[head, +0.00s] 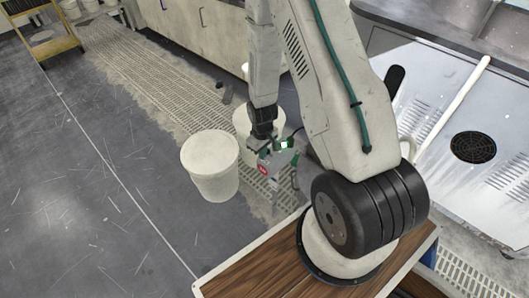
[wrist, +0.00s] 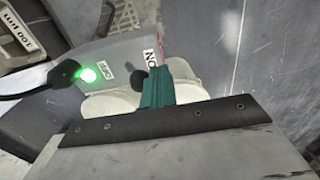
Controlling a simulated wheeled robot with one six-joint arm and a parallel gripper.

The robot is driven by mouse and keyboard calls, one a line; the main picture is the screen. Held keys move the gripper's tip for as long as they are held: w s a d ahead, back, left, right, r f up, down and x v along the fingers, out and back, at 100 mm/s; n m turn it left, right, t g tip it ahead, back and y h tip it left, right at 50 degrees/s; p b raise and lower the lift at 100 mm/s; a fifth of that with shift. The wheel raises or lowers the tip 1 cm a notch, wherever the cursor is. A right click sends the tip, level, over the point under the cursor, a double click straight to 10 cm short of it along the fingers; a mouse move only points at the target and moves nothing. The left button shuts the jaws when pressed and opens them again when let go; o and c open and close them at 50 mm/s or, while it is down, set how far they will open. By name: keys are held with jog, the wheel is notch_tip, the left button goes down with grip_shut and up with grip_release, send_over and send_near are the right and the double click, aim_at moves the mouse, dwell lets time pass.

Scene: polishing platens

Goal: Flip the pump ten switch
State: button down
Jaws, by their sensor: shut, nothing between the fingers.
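A grey switch box (wrist: 120,52) with "OFF" and "ON" labels fills the upper middle of the wrist view. A lit green lamp (wrist: 88,74) with a black cable is at its left. A dark switch lever (wrist: 138,79) stands beside the teal fingers of my gripper (wrist: 155,80). The fingers are shut and empty, close to the lever on the "ON" label side. I cannot tell whether they touch it. In the head view my gripper (head: 263,143) is small, just above the grey box (head: 268,166), and the lever is too small to make out.
White buckets (head: 211,166) stand on the floor just behind the box. A pale machine top with a black round grille (head: 473,147) is at right. Floor at left is clear.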

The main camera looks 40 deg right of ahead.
jog(key=shift+f, duration=0.3)
jog(key=shift+r, duration=0.1)
notch_tip(320, 180, up, 7)
dwell(0.9)
dwell(0.4)
